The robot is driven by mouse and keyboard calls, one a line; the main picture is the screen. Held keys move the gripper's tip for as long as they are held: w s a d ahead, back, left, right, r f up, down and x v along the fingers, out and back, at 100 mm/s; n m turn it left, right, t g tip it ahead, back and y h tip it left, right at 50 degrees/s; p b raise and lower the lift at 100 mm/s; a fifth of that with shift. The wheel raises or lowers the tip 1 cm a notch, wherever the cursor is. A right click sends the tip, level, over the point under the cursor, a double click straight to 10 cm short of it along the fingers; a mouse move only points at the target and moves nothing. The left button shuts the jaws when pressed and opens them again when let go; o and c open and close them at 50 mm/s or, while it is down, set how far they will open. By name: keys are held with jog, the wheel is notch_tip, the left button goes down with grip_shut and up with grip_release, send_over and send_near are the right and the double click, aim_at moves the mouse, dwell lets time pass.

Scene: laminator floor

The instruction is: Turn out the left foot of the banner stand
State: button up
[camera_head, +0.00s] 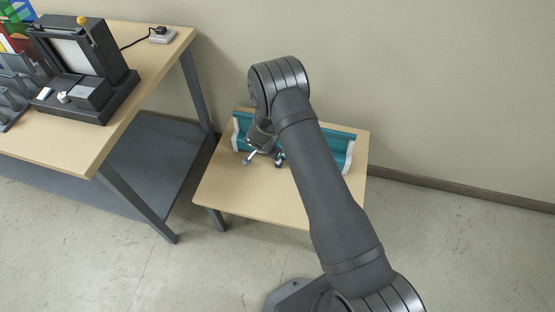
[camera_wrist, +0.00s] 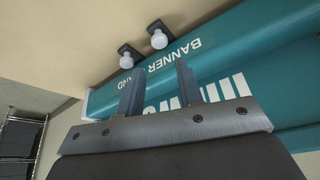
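The banner stand (camera_head: 241,128) is a long teal housing with white end caps, lying on a small wooden table. My arm hides its middle. In the wrist view its teal side (camera_wrist: 225,50) carries upside-down white lettering. Two small dark feet with white round knobs, one nearer (camera_wrist: 130,56) and one farther (camera_wrist: 158,36), sit close together beside the housing. I cannot tell from this view which is the left foot. My gripper (camera_wrist: 158,78) has its two fingers apart with nothing between them, over the teal housing and short of the knobs. In the head view my gripper (camera_head: 262,148) is over the stand's left part.
The small table (camera_head: 235,192) has bare wood in front of the stand. A larger workbench (camera_head: 60,138) stands to the left with a black machine (camera_head: 88,75) and grey holders. The wall is close behind the stand. A dark rack (camera_wrist: 20,140) shows at the wrist view's left.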

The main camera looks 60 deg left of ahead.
jog(key=x, duration=0.8)
jog(key=shift+w+f, duration=0.2)
jog(key=shift+f, duration=0.1)
grip_shut()
